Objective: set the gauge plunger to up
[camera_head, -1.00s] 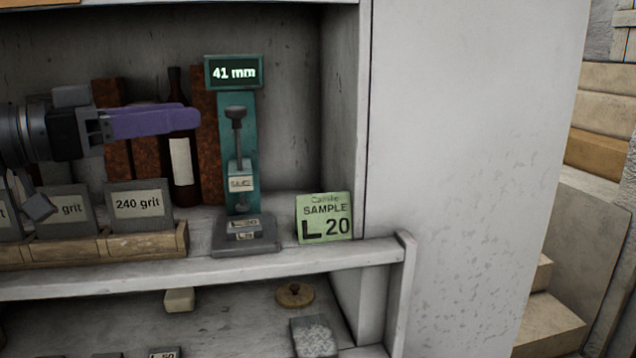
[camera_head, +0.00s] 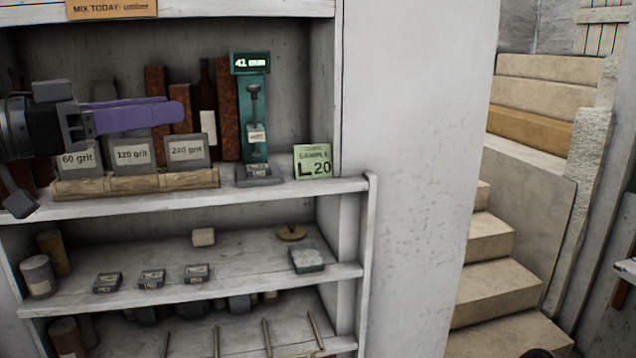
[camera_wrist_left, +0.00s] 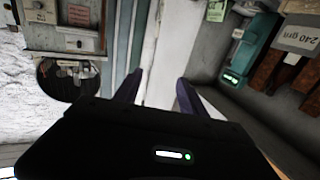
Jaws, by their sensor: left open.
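The gauge (camera_head: 263,140) is a teal upright stand with a display (camera_head: 250,63) reading 41 mm and a dark grey base. It stands on the upper shelf. Its plunger (camera_head: 254,91) is a dark knob on a thin stem, upright above a small labelled block. The gauge also shows in the left wrist view (camera_wrist_left: 250,50), at the upper right and turned on its side; the plunger is not clear there. My left gripper (camera_head: 180,113), with purple fingers, is to the left of the gauge, apart from it. Its fingers (camera_wrist_left: 158,86) are open and empty.
A green sample card (camera_head: 313,162) reading L 20 stands right of the gauge. Grit boxes in a wooden tray (camera_head: 135,185) stand to its left, with a bottle (camera_head: 208,115) and brown slabs behind. The cabinet's white side (camera_head: 410,150) is at the right.

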